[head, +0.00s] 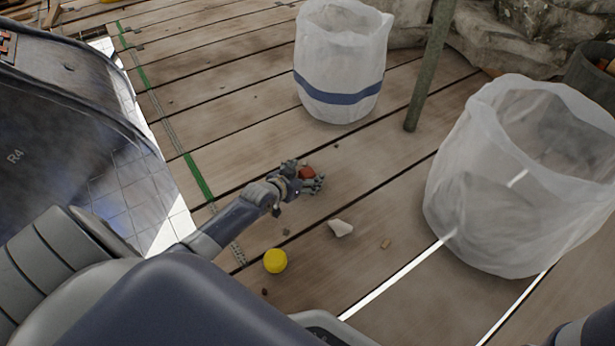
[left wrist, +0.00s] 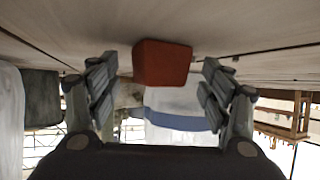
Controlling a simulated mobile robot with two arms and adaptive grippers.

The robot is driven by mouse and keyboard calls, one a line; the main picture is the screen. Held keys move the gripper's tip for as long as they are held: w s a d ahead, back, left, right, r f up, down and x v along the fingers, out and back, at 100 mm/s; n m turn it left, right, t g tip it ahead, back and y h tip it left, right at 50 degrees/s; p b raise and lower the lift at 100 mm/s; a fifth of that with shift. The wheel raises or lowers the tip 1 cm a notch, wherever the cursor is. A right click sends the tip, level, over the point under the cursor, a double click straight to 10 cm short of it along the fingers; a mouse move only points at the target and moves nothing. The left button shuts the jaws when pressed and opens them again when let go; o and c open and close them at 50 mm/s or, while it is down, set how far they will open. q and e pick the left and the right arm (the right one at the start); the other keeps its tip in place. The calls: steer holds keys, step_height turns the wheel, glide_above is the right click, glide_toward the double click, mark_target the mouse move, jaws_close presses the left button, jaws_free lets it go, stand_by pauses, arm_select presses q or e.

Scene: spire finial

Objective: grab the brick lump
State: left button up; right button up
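The brick lump (head: 307,172) is a small red-orange block on the wooden planks near the middle of the head view. It also shows in the left wrist view (left wrist: 162,63), at the top centre between the fingers. My left gripper (head: 308,180) is at the lump, with its fingers spread on either side. In the left wrist view my left gripper (left wrist: 158,88) is open, with a gap between each finger and the lump. The fingers partly cover the lump in the head view. My right gripper is not in view.
A yellow ball (head: 275,261) and a whitish shard (head: 341,228) lie nearby on the planks. A white bag with a blue band (head: 338,100) stands behind, a larger translucent bag (head: 500,200) at right. A pole (head: 430,65) stands between them.

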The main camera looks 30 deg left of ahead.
arm_select(q)
steer(key=c, duration=1)
steer(key=shift+r, duration=0.1)
